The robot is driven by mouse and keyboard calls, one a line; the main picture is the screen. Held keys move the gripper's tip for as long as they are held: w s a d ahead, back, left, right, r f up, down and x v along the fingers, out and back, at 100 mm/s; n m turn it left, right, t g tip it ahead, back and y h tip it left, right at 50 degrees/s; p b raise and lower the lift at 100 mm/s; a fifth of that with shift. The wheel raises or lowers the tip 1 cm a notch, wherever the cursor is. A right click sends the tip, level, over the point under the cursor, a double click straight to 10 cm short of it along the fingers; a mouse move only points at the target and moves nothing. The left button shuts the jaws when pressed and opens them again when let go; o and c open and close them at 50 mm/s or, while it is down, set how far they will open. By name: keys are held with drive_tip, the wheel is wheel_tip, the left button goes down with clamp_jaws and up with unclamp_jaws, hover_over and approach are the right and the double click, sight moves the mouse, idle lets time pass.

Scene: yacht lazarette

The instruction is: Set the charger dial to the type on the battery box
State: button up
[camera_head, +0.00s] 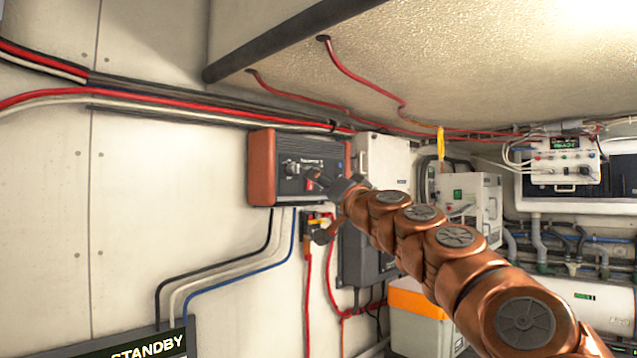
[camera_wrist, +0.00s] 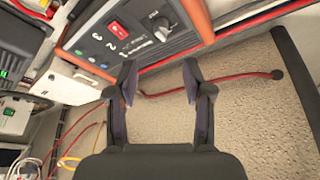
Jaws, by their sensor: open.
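The charger (camera_head: 262,168) is a dark-faced box with orange-brown ends on the left wall. Its dial (camera_head: 291,168) is a grey knob at the left of the face; the wrist view shows the knob (camera_wrist: 163,28) beside a red switch (camera_wrist: 118,27). The dial's setting is too small to read. My gripper (camera_head: 318,180) is in front of the charger's face, and partly covers it. No battery type label is readable, and I cannot tell which box is the battery box.
A white box with an orange band (camera_head: 417,303) stands low behind my arm. Red and black cables (camera_head: 190,107) run along the wall above the charger. A sloped ceiling panel (camera_head: 470,65) hangs overhead. A STANDBY display (camera_head: 145,348) is at lower left.

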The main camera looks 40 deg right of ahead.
drive_tip(key=shift+s, duration=0.1)
idle(0.6)
drive_tip(key=w+a+f+n+g+y, duration=0.1)
drive_tip(key=a+f+n+y, duration=0.15)
drive_tip(key=a, duration=0.35)
drive_tip(key=w+a+f+n+g+y, duration=0.1)
drive_tip(key=a+f+n+y, duration=0.15)
drive_tip(key=a, duration=0.35)
drive_tip(key=s+a+f+n+g+y, duration=0.2)
drive_tip(key=s+a+f+g, duration=0.15)
drive_tip(key=a+f, duration=0.7)
drive_tip(key=s+a+f+n+g+y, duration=0.2)
drive_tip(key=a+f+g, duration=0.3)
drive_tip(key=a+f, duration=0.5)
drive_tip(key=s+a+f+n+g+h, duration=0.1)
drive_tip(key=s+a+f+g, duration=0.15)
drive_tip(key=s+f, duration=0.45)
drive_tip(key=s+a+f+g+h, duration=0.1)
drive_tip(key=s+a+f+g, duration=0.2)
drive_tip(key=f, duration=0.5)
drive_tip(key=s+d+f+g+h, duration=0.2)
drive_tip(key=s+f, duration=0.5)
drive_tip(key=s, duration=0.4)
drive_tip(key=s+d+f+m+g+h, duration=0.1)
drive_tip(key=s+d+f+g, duration=0.4)
drive_tip(key=s, duration=0.5)
wheel_tip(320, 180, down, 2)
drive_tip(key=shift+s+d+m+h, duration=0.3)
drive_tip(key=shift+s+d+h, duration=0.1)
drive_tip(key=shift+h, duration=0.3)
